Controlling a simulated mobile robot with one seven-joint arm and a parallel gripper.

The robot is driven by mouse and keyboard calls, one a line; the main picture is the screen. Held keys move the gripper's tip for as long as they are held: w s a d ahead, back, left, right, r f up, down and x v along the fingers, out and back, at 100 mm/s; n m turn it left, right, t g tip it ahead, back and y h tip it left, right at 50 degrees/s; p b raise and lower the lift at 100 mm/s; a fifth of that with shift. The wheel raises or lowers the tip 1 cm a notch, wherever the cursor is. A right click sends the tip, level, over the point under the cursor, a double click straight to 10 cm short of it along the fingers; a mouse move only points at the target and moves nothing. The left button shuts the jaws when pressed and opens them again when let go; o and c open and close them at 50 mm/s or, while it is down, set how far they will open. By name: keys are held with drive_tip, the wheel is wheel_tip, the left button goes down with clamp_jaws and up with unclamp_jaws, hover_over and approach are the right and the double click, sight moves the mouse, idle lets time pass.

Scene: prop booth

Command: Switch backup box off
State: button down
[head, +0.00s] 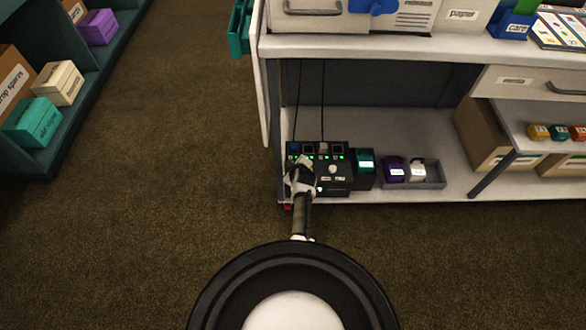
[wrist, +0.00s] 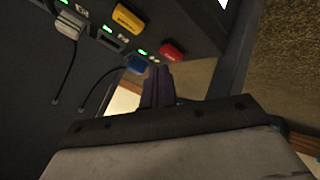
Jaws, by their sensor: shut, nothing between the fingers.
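A black unit with green lights (head: 332,154) stands on the lower shelf, with dark cables running up behind it. No label reading "backup box" is legible, so I cannot tell which part that is. The wrist view shows a dark panel with a yellow piece (wrist: 127,19), a red piece (wrist: 171,51), a blue plug (wrist: 137,64) and a grey plug (wrist: 68,25), beside small green lights. My gripper (wrist: 157,72) is shut and empty, its tips close to the blue plug and below the red piece. Contact cannot be told. In the head view my arm hides the unit's left front.
The lower shelf (head: 440,193) has a grey tray (head: 431,174) with purple and white blocks, and a dark teal-topped box (head: 364,165). A shelf upright stands at the left. Open carpet (head: 180,130) lies to the left.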

drive_tip(key=shift+s+d+f+b, duration=0.15)
drive_tip(key=shift+s+f+b, duration=0.1)
drive_tip(key=shift+f+b, duration=0.4)
idle(0.5)
drive_tip(key=shift+s+f, duration=0.25)
drive_tip(key=shift+s, duration=0.05)
idle(0.3)
drive_tip(key=shift+r+p, duration=0.9)
drive_tip(key=shift+p, duration=0.35)
wheel_tip(320, 180, up, 2)
drive_tip(key=shift+r+p, duration=0.1)
drive_tip(key=shift+p, duration=0.6)
drive_tip(key=shift+r, duration=0.25)
drive_tip(key=shift+w+r, duration=0.15)
drive_tip(key=shift+w, duration=0.05)
